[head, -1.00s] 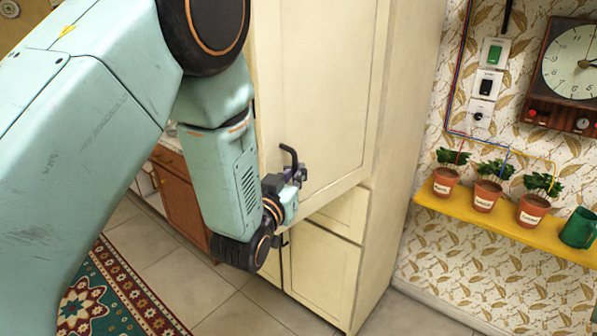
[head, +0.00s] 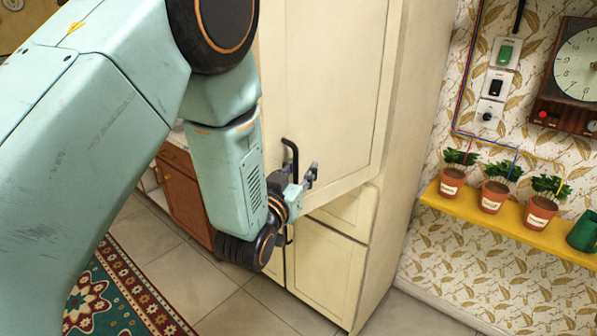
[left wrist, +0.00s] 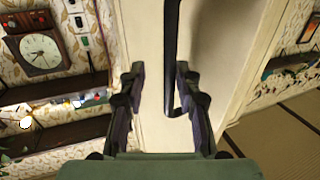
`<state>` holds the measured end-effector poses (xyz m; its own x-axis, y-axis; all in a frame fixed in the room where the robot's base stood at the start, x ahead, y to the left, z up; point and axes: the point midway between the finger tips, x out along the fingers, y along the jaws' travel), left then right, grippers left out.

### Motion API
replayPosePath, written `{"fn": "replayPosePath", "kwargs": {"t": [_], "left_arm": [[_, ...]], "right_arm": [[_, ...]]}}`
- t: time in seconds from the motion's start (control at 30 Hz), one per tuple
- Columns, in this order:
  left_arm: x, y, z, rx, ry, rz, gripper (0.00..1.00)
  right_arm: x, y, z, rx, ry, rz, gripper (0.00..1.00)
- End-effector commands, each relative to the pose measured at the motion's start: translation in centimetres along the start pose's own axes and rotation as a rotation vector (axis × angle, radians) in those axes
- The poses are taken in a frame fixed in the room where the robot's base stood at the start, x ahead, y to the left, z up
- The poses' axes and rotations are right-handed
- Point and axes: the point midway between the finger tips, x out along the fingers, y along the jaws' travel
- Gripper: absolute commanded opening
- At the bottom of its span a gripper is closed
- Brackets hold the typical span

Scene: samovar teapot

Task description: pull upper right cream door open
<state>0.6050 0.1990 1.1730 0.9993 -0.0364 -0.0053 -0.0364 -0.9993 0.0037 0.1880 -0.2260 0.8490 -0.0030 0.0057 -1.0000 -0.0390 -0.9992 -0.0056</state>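The upper right cream door (head: 325,85) stands ajar in the head view, its lower edge slanting out over the lower cabinet front. Its black bar handle (head: 292,158) is near the lower left of the door. My left gripper (head: 300,176) is at the handle's lower end. In the left wrist view the fingers of my left gripper (left wrist: 158,95) are spread apart. The black handle (left wrist: 171,60) lies in the gap between them, nearer the right finger. I cannot tell whether it touches a finger. My right gripper is not in view.
Lower cream doors (head: 325,265) are beneath. A yellow shelf (head: 480,220) with potted plants and a green mug (head: 583,232) is on the right wall, under a clock (head: 575,75). A patterned rug (head: 115,290) lies at lower left. Tiled floor is clear between.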

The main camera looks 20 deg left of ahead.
Motion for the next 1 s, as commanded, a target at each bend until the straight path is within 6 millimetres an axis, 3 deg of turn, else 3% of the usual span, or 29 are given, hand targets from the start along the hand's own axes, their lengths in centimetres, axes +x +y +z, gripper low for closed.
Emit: {"fn": "replayPosePath", "kwargs": {"t": [0.13, 0.27, 0.7, 1.0], "left_arm": [[-0.5, 0.0, 0.0, 0.001, 0.000, 0.001, 0.33], [-2.1, 0.0, 0.1, 0.000, -0.002, 0.001, 0.33], [-10.2, -0.2, 0.3, -0.002, -0.006, 0.001, 0.33], [-11.7, -0.3, 0.2, -0.002, -0.003, 0.000, 0.33]], "right_arm": [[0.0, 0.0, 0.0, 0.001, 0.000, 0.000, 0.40], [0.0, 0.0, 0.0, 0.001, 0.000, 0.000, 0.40], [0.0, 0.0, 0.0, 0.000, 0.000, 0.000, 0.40], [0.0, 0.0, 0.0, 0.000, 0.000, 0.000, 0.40]]}}
